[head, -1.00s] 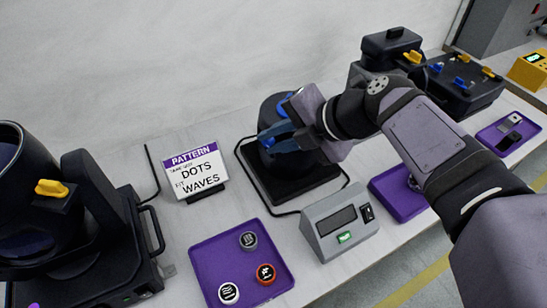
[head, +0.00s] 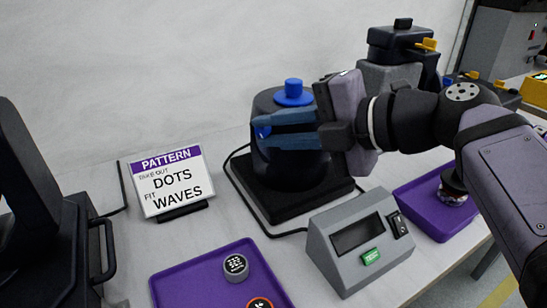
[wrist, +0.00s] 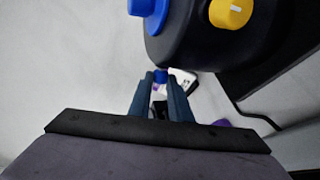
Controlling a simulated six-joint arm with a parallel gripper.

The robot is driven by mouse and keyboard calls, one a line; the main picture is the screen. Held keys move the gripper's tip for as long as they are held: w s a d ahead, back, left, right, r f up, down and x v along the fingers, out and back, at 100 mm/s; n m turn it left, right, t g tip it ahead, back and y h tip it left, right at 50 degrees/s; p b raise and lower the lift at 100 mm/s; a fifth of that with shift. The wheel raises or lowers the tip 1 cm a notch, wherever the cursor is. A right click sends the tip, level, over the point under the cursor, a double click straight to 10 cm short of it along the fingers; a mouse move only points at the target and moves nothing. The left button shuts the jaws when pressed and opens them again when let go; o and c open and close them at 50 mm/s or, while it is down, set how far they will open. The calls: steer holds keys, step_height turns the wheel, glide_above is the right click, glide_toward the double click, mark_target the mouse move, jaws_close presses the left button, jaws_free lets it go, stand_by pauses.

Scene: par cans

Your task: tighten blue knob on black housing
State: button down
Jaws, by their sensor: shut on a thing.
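The black housing (head: 285,170) is a round drum on a dark square base, with a blue cap (head: 293,93) on top. A small blue knob (head: 263,131) sits on its side, mostly hidden by my fingers. My gripper (head: 262,132) reaches in from the right, its blue-grey fingers across the drum's front, shut on the knob. In the wrist view the knob (wrist: 160,75) shows between the fingertips, at the housing's edge. The blue cap (wrist: 148,15) and a yellow knob (wrist: 230,12) also show on the housing there. The knob's seating cannot be seen.
A sign (head: 172,184) reads take out dots, fit waves. A grey box (head: 345,240) with a dark display and green button stands in front. Purple trays (head: 190,285) lie at front and right. Black equipment stands at left and behind; a cable runs around the base.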

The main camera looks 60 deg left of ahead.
steer(key=f+g+y+b, duration=0.1)
steer(key=f+y+b, duration=0.1)
steer(key=b, duration=1)
steer(key=shift+g+y+b, duration=0.3)
steer(key=shift+y, duration=0.1)
steer(key=shift+y+b, duration=0.4)
steer(key=shift+b, duration=0.75)
steer(key=shift+r+g+b, duration=0.25)
steer(key=shift+g+b, duration=0.05)
steer(key=shift+b, duration=0.8)
steer(key=shift+r+y, duration=0.1)
steer(key=shift+y, duration=0.2)
steer(key=c, duration=1.6)
jaws_free()
steer(key=shift+d, duration=0.1)
steer(key=shift+b+v, duration=0.7)
steer(key=shift+v, duration=2.9)
